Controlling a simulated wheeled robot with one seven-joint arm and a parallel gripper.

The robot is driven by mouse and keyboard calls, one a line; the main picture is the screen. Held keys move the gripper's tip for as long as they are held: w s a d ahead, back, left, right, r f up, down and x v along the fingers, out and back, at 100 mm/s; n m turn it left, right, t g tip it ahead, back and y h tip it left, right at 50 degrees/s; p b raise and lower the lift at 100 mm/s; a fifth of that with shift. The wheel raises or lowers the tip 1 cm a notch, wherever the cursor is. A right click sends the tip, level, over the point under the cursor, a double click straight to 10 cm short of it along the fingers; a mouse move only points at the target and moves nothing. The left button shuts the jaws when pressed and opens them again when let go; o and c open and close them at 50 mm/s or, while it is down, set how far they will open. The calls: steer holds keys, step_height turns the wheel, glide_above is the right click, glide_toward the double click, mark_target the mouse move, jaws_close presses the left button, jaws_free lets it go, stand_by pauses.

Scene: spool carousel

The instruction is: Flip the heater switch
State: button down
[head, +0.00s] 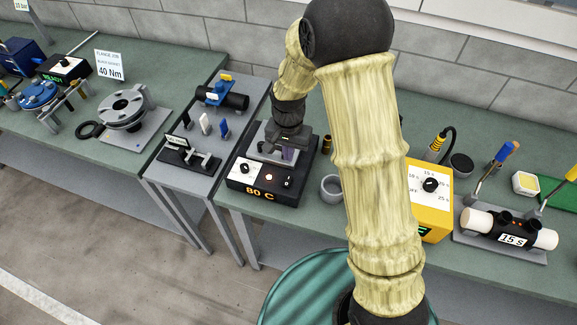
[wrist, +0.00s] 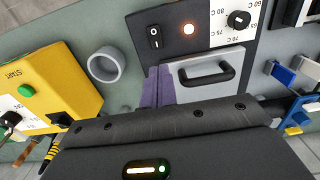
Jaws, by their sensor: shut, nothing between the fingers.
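The heater (head: 262,192) is a black box with an "80 C" label on the bench. Its switch (head: 288,183) is a small black rocker at the front right of the panel. In the wrist view the switch (wrist: 154,37) shows white marks; which side is pressed I cannot tell. An orange-white lamp (wrist: 189,29) glows beside it. My gripper (head: 288,154) is over the heater, behind the switch and apart from it. Its purple fingers (wrist: 158,74) are shut and empty, pointing toward the switch in the wrist view.
A dial (wrist: 238,19) sits on the panel. A grey lid with a black handle (wrist: 206,78) lies close beside my fingers. A grey ring-shaped cup (head: 331,188) and a yellow timer box (head: 432,205) stand to the right.

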mark_target(288, 177)
steer(key=shift+f+p, duration=1.4)
steer(key=shift+f, duration=2.6)
